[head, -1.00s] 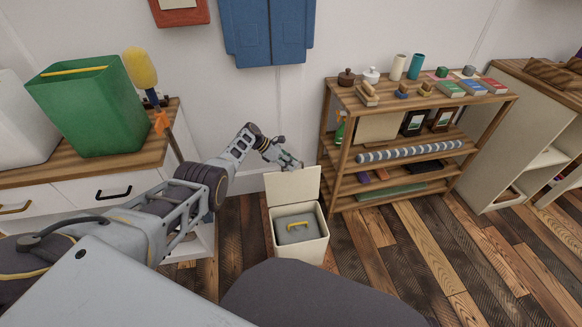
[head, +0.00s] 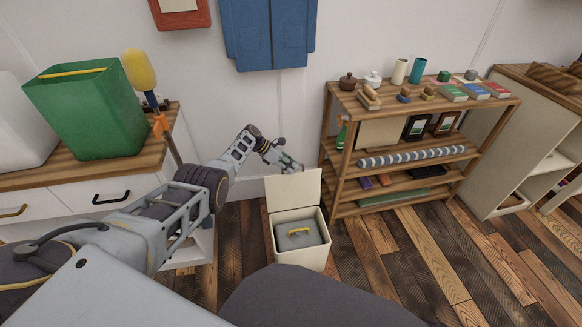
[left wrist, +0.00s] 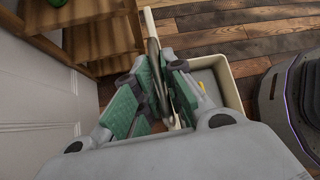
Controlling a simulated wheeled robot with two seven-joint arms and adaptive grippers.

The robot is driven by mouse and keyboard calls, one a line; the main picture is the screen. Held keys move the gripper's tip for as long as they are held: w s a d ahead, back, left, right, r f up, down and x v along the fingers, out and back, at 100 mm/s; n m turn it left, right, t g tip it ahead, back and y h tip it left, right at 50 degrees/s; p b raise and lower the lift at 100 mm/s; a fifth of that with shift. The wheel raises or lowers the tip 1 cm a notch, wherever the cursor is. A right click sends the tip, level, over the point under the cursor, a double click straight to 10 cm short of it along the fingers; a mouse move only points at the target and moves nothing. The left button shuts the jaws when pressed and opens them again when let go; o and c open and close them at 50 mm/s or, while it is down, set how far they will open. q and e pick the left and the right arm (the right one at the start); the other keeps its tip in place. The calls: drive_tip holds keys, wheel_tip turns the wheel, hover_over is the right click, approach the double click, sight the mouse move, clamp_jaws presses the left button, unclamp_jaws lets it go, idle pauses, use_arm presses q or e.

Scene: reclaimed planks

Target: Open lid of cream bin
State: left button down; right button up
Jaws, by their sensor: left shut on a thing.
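The cream bin (head: 304,258) stands on the plank floor by the wall. Its lid (head: 293,190) is raised, standing upright at the bin's back edge. A grey object with a yellow handle (head: 299,234) lies inside the bin. My left gripper (head: 296,169) is at the top edge of the lid. In the left wrist view the green-padded fingers (left wrist: 160,90) are shut on the lid, seen edge-on, with the bin rim (left wrist: 232,88) beyond. My right gripper is not in view.
A wooden shelf (head: 345,180) with several items stands right of the bin. A cabinet (head: 60,190) at left carries a green container (head: 92,110). The plank floor (head: 400,260) right of the bin is clear.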

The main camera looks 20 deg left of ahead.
use_arm(q)
drive_tip(key=c, duration=1.5)
unclamp_jaws()
drive_tip(key=shift+s+f, duration=0.2)
drive_tip(key=shift+w+a, duration=0.1)
drive_tip(key=shift+r, duration=0.15)
drive_tip(key=shift+a+r, duration=0.1)
drive_tip(key=shift+a+r, duration=0.25)
drive_tip(key=shift+r, duration=0.05)
drive_tip(key=shift+v, duration=5.4)
drive_tip(key=shift+s+f, duration=0.2)
